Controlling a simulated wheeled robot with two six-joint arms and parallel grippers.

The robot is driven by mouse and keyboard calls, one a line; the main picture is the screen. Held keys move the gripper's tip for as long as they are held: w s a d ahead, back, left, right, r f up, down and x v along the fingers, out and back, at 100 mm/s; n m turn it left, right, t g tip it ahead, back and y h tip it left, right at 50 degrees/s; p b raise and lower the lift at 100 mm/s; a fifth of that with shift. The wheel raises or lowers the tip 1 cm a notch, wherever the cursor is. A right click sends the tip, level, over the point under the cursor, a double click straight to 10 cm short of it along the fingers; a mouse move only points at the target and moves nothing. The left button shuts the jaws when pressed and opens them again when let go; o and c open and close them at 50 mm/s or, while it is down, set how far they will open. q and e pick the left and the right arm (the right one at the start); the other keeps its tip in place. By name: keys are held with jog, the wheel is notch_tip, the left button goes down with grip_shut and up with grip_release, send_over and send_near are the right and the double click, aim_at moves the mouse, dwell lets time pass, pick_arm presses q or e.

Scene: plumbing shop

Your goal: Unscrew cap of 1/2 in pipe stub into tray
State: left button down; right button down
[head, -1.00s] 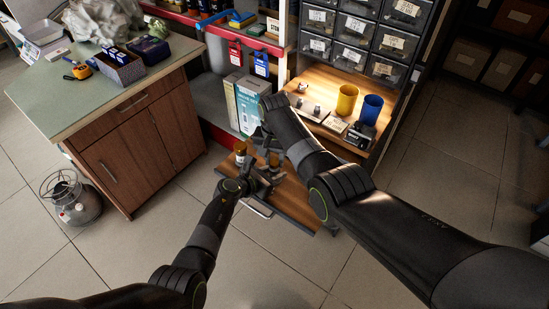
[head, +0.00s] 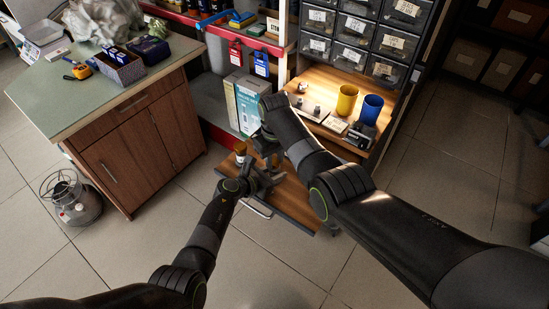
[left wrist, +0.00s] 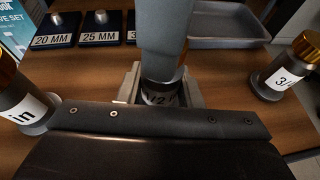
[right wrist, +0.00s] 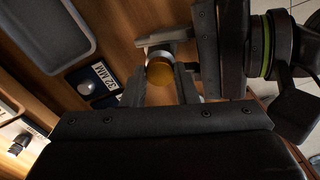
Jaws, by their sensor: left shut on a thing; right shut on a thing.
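The 1/2 in pipe stub (left wrist: 160,97) stands upright on the wooden surface, its label partly hidden. My left gripper (left wrist: 160,88) is shut around its body. Its brass cap (right wrist: 159,70) shows in the right wrist view between the fingers of my right gripper (right wrist: 158,78), which is shut on it from above. In the head view, my left gripper (head: 264,180) and right gripper (head: 266,146) meet over the small bench and hide the stub. The grey tray (left wrist: 222,20) lies behind the stub at upper right; its rim (right wrist: 88,35) also shows in the right wrist view.
A brass-capped stub marked "in" (left wrist: 22,105) stands at left and a 3/4 stub (left wrist: 284,72) at right. Dark labelled blocks, including 20 MM (left wrist: 55,32) and 25 MM (left wrist: 99,30), line the back left. The bench's front right part (head: 288,205) is clear.

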aim_at(275, 162)
jog(key=shift+r, duration=0.15)
dwell(0.4)
jog(key=shift+r, duration=0.95)
jog(key=shift+r, duration=2)
pick_arm(q)
jog(key=c, duration=0.9)
grip_release()
jog(key=shift+c, duration=0.2)
jog(key=shift+a, duration=0.1)
